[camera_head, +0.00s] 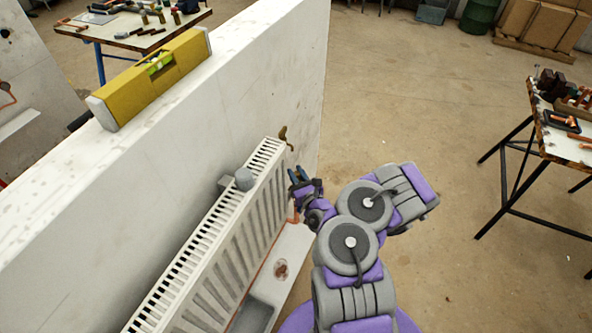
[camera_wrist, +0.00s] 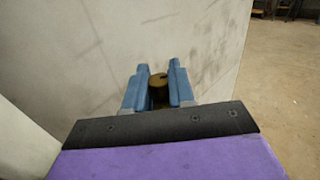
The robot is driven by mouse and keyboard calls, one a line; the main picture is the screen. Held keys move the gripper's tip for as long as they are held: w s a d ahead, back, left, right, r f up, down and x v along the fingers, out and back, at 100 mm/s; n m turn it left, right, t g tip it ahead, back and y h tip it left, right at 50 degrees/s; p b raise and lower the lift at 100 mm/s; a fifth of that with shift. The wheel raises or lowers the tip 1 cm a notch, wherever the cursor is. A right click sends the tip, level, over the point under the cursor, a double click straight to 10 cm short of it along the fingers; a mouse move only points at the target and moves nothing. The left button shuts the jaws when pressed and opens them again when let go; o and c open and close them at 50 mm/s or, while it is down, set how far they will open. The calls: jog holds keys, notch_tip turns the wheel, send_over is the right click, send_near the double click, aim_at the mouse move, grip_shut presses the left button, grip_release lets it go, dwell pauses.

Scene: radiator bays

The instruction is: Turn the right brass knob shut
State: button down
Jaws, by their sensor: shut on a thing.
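In the wrist view the brass knob (camera_wrist: 158,82) shows between the two blue fingers of my gripper (camera_wrist: 158,86), with the pale wall behind it. The gripper is shut on it. Only the top and a narrow strip of the knob show; the fingers hide its sides. In the head view my gripper (camera_head: 299,178) is at the right end of the white radiator (camera_head: 215,240), close to the wall. The knob in its fingers cannot be made out there.
A yellow spirit level (camera_head: 155,78) lies on top of the white wall (camera_head: 225,85). A grey cap (camera_head: 244,179) sits at the radiator's top edge. A ledge (camera_head: 290,255) runs below it. A tool table (camera_head: 570,140) stands at right; open floor (camera_head: 430,110) lies between.

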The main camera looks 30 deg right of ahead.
jog(key=shift+m+h, duration=0.4)
jog(key=c, duration=1)
grip_release()
jog(key=shift+d, duration=0.1)
jog(key=shift+p, duration=0.3)
